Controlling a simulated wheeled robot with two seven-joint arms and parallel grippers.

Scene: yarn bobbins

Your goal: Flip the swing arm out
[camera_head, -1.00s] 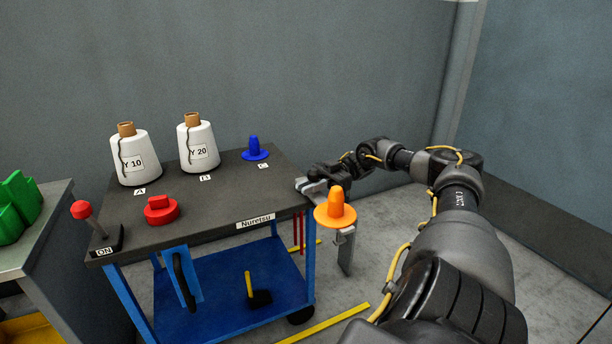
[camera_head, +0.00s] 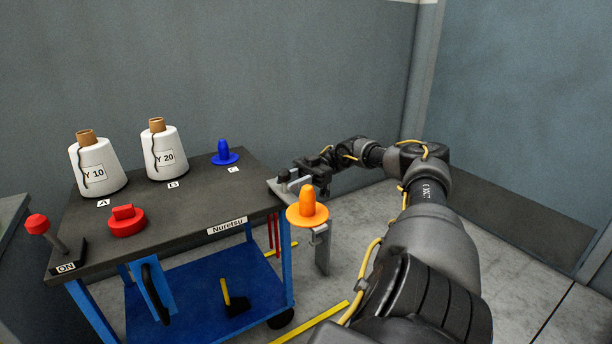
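The swing arm (camera_head: 319,243) is a grey metal bracket at the right end of the cart's table. An orange peg holder (camera_head: 308,207) with a round base sits on it, out past the table's right edge. My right gripper (camera_head: 289,180) is at the table's right edge, just behind the orange holder. Its fingers are by a grey metal piece there. I cannot tell whether they touch it or are closed on it. My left gripper is not in view.
The dark table (camera_head: 190,213) holds white cones Y 10 (camera_head: 99,171) and Y 20 (camera_head: 165,156), a blue peg (camera_head: 224,153) at C, a red knob (camera_head: 127,221) and a red-topped lever (camera_head: 38,225).

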